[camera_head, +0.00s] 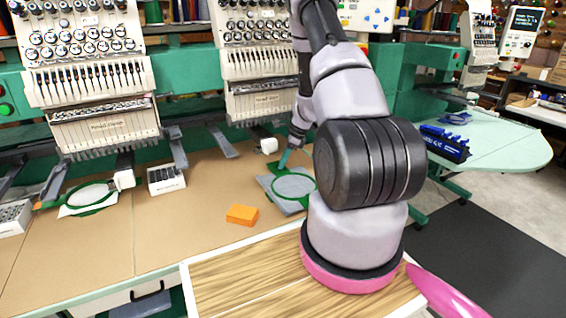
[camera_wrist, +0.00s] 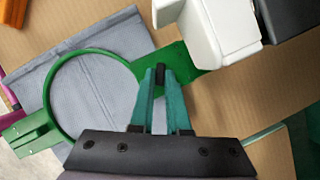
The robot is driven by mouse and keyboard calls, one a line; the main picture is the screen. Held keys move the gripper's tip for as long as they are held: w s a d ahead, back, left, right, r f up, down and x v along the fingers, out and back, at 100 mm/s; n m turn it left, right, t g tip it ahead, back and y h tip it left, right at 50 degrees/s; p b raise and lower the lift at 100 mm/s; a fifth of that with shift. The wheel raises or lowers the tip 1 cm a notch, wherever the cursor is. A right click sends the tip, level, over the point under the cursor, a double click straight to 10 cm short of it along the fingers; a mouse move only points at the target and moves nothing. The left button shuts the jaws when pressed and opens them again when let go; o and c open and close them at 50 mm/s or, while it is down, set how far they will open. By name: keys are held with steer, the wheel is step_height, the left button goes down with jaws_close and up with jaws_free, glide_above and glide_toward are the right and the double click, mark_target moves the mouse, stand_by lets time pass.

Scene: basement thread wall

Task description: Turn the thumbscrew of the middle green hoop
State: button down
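A green hoop (camera_head: 314,180) lies over grey cloth (camera_head: 290,207) on the tan worktop, just left of my arm. In the wrist view the hoop's ring (camera_wrist: 64,72) fills the left half, with a flat green bracket at its right side. A small black thumbscrew (camera_wrist: 160,75) sits there. My gripper (camera_wrist: 160,78) has teal fingers, with tips closed in on both sides of the thumbscrew. In the head view my gripper (camera_head: 284,160) reaches down at the hoop's far edge; the thumbscrew is too small to make out there.
Another green hoop (camera_head: 91,195) with white cloth lies at the left. An orange block (camera_head: 242,214) rests in front of the grey cloth. A white machine part (camera_wrist: 225,30) is close to my fingers. Embroidery machine heads (camera_head: 105,120) stand behind.

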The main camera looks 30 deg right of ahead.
stand_by(0.4)
steer(key=m, duration=0.2)
steer(key=m+t+h, duration=0.1)
steer(key=m, duration=0.3)
steer(key=shift+s+a+m+t+h, duration=0.25)
steer(key=shift+m+t+h, duration=0.05)
steer(key=shift+h, duration=0.1)
steer(key=m+h, duration=0.1)
steer(key=m, duration=0.1)
steer(key=m+h, duration=0.1)
steer(key=m, duration=0.2)
steer(key=shift+a+t, duration=0.2)
steer(key=shift+t, duration=0.2)
steer(key=shift+m, duration=0.3)
steer(key=c, duration=0.9)
jaws_free()
steer(key=shift+r, duration=0.1)
steer(key=v, duration=1)
steer(key=shift+s+r, duration=0.15)
steer(key=shift+r, duration=0.15)
